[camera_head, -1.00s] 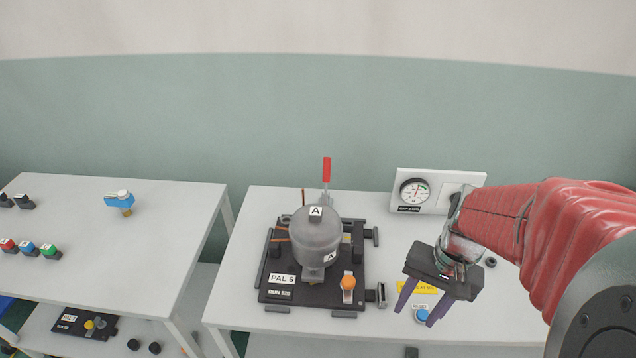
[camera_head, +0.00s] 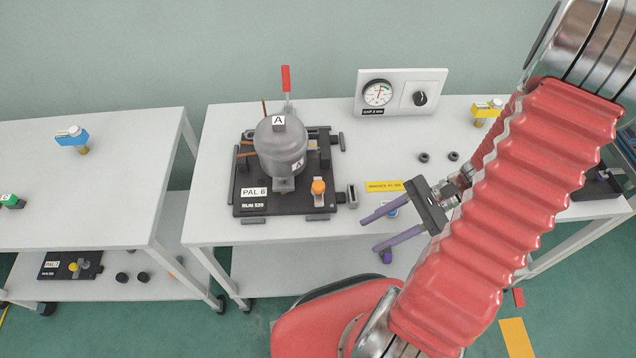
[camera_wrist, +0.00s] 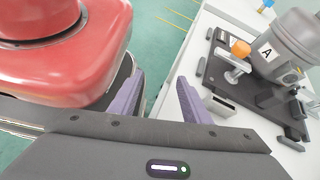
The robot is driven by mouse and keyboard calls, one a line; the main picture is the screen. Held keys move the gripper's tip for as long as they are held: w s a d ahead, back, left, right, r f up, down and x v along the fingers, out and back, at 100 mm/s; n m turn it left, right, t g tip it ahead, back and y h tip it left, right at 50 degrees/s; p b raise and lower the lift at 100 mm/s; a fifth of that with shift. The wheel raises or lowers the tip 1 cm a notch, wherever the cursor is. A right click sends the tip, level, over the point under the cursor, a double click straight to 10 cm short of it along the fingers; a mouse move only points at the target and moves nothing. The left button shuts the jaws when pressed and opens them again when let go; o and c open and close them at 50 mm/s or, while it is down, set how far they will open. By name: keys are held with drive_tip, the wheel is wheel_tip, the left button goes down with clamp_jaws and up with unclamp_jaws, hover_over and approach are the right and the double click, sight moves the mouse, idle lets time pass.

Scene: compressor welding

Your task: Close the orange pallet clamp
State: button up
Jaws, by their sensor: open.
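The orange pallet clamp (camera_head: 318,187) is a small orange knob on a pale bracket at the front right corner of the black pallet (camera_head: 262,208) labelled PAL 6. It also shows in the wrist view, where the orange knob (camera_wrist: 240,49) sits on a grey lever. A grey compressor (camera_head: 280,152) marked A stands upright on the pallet. A red-handled lever (camera_head: 286,80) stands upright behind it. My gripper (camera_head: 370,234) is open and empty, with purple fingers, to the right of and in front of the pallet, apart from the clamp.
A gauge panel (camera_head: 401,91) stands at the back of the table. A yellow label (camera_head: 384,187) and small dark rings (camera_head: 424,157) lie right of the pallet. A left table (camera_head: 85,215) holds a blue device (camera_head: 71,137). Bare tabletop (camera_head: 350,150) lies between pallet and panel.

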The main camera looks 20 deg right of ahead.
sight(318, 184)
drive_tip(key=shift+w+f+m+t+y, duration=0.25)
drive_tip(key=shift+w+m+t+y, duration=0.3)
drive_tip(key=shift+m+t+y, duration=0.45)
drive_tip(key=shift+w+d+r+m+t+y, duration=0.1)
drive_tip(key=shift+w+d+m+t+y, duration=0.1)
drive_tip(key=shift+w+m+t, duration=0.25)
drive_tip(key=shift+w+d+m+t+y, duration=0.1)
drive_tip(key=shift+w+m+t+y, duration=0.15)
drive_tip(key=shift+m+t, duration=0.25)
drive_tip(key=w+r+m+t, duration=0.1)
drive_tip(key=w+d+r+m+t, duration=0.1)
drive_tip(key=w, duration=0.1)
drive_tip(key=w+r+m+t+y, duration=0.1)
drive_tip(key=w+r, duration=0.1)
drive_tip(key=shift+d+t, duration=0.35)
drive_tip(key=shift+r, duration=0.2)
drive_tip(key=shift+s, duration=0.1)
drive_tip(key=shift+r+x, duration=0.1)
drive_tip(key=shift+x, duration=3.35)
drive_tip(key=shift+r+x, duration=0.15)
drive_tip(key=shift+x, duration=3.35)
clamp_jaws()
